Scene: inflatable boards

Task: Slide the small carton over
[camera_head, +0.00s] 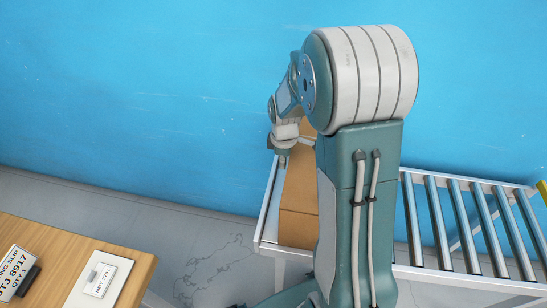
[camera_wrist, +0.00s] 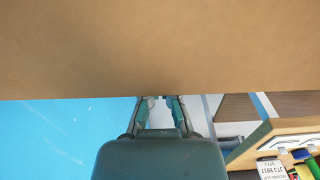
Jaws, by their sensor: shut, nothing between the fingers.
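A brown cardboard carton (camera_head: 298,215) stands on the left end of the roller conveyor in the head view, partly hidden behind my arm. Brown cardboard (camera_wrist: 160,45) fills the upper half of the wrist view, very close to the camera. My gripper (camera_head: 283,160) is at the carton's upper left in the head view, pointing down. In the wrist view my gripper (camera_wrist: 160,102) is shut with nothing held, its tips at the lower edge of the cardboard. I cannot tell whether they touch it.
The roller conveyor (camera_head: 437,222) runs on to the right, its visible rollers bare. A wooden table (camera_head: 125,262) at lower left bears a white labelled item (camera_head: 97,284) and a printed slip (camera_head: 14,268). A blue wall (camera_head: 150,90) stands behind. Grey floor lies between table and conveyor.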

